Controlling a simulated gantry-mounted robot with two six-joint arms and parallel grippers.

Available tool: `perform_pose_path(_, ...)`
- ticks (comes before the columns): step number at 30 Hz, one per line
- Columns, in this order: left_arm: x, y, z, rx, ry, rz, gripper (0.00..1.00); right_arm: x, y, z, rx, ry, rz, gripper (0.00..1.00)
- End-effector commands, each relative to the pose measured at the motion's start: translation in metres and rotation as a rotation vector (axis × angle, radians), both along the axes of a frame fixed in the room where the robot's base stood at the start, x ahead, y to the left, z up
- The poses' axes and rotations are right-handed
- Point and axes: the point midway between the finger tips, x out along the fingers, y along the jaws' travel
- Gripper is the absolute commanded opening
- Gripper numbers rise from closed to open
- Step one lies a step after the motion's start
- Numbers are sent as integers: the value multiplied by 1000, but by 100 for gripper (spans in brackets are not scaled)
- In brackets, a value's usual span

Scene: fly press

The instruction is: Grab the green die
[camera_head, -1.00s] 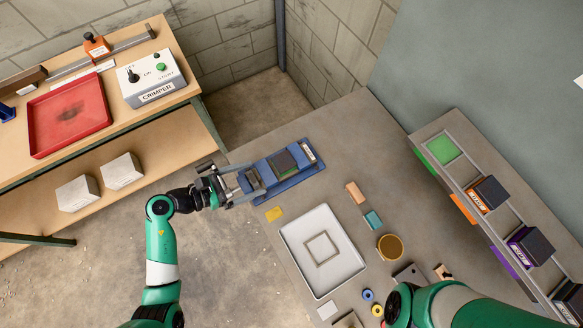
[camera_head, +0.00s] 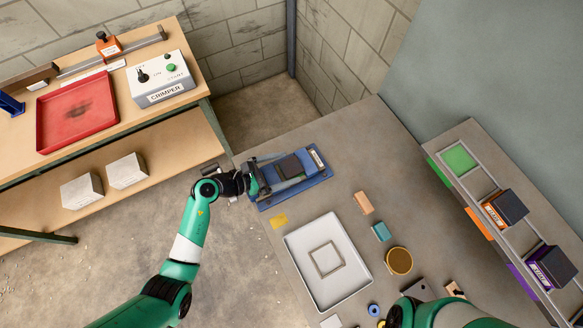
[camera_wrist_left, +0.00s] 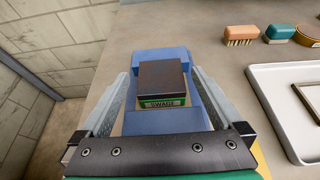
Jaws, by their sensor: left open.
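The green die is a dark block (camera_head: 290,166) over a green base. In the left wrist view the die (camera_wrist_left: 163,85) shows a green front with a "SWAGE" label. It rests on a blue fixture (camera_head: 318,158) at the table's back left corner. My left gripper (camera_head: 270,177) is at the fixture's left end. In the left wrist view it (camera_wrist_left: 160,76) is open, with one finger on each side of the die and gaps between. The right arm shows at bottom right, but its gripper is not in view.
A rack (camera_head: 465,185) on the right has a green-marked empty slot (camera_head: 459,159), an orange die (camera_head: 506,207) and a purple die (camera_head: 552,264). A white tray (camera_head: 298,244), an orange brush (camera_head: 363,203), a teal brush (camera_head: 381,232) and a brass-coloured tin (camera_head: 399,261) lie in front of the fixture.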

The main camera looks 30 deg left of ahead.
Motion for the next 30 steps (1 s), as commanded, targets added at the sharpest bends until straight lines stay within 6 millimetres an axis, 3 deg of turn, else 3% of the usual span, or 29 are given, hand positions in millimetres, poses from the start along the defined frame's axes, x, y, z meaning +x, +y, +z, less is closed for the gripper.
perform_pose_path(9, 8, -7, -5, -1, 1, 0, 100, 0, 0, -4, 0, 0, 0, 50)
perform_pose_path(25, 8, -6, -5, -1, 0, 0, 5, 0, 0, -4, 0, 0, 0, 50)
perform_pose_path(26, 8, -6, -5, -1, 0, 0, 0, 0, 0, -4, 0, 0, 0, 50)
perform_pose_path(30, 8, -6, -5, -1, 0, 0, 0, 0, 0, -4, 0, 0, 0, 50)
